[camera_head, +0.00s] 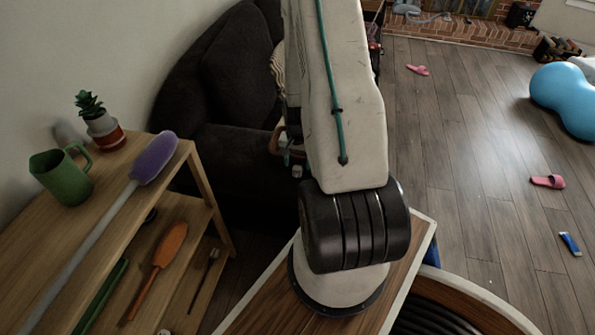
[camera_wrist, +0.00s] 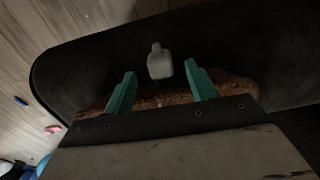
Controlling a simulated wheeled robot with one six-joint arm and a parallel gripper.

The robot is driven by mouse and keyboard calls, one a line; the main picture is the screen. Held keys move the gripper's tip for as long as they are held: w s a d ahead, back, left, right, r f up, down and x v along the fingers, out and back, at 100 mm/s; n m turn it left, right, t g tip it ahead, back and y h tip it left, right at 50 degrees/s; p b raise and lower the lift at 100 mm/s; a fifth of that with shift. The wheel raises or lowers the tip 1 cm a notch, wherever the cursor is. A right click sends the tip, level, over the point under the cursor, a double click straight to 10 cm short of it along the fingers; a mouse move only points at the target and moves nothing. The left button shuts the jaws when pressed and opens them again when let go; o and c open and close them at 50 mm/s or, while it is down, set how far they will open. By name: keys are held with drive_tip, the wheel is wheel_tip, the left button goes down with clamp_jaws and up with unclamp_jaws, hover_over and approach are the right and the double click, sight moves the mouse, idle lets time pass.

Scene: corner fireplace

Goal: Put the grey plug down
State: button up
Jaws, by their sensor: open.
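The grey plug (camera_wrist: 160,61) shows in the wrist view as a small pale piece with a narrow end pointing up in the picture. It appears to rest on the dark sofa (camera_wrist: 95,50). My gripper (camera_wrist: 161,70) is open, with its two teal fingers apart, one on each side of the plug's lower part. Clear gaps show between the plug and both fingers. The dark sofa (camera_head: 225,85) stands behind my arm.
A wooden shelf (camera_head: 75,230) at left holds a green mug (camera_head: 62,178), a potted plant (camera_head: 100,122) and a purple-headed duster (camera_head: 155,158). Pink slippers (camera_head: 548,181), a blue item (camera_head: 570,243) and a blue ball (camera_head: 565,98) lie on the otherwise open floor at right.

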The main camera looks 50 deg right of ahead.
sight(297, 167)
wheel_tip(297, 167, down, 4)
drive_tip(key=shift+w+r, duration=0.1)
drive_tip(key=shift+r, duration=0.1)
drive_tip(key=c, duration=1.2)
drive_tip(key=shift+o, duration=0.2)
drive_tip(key=shift+r, duration=0.1)
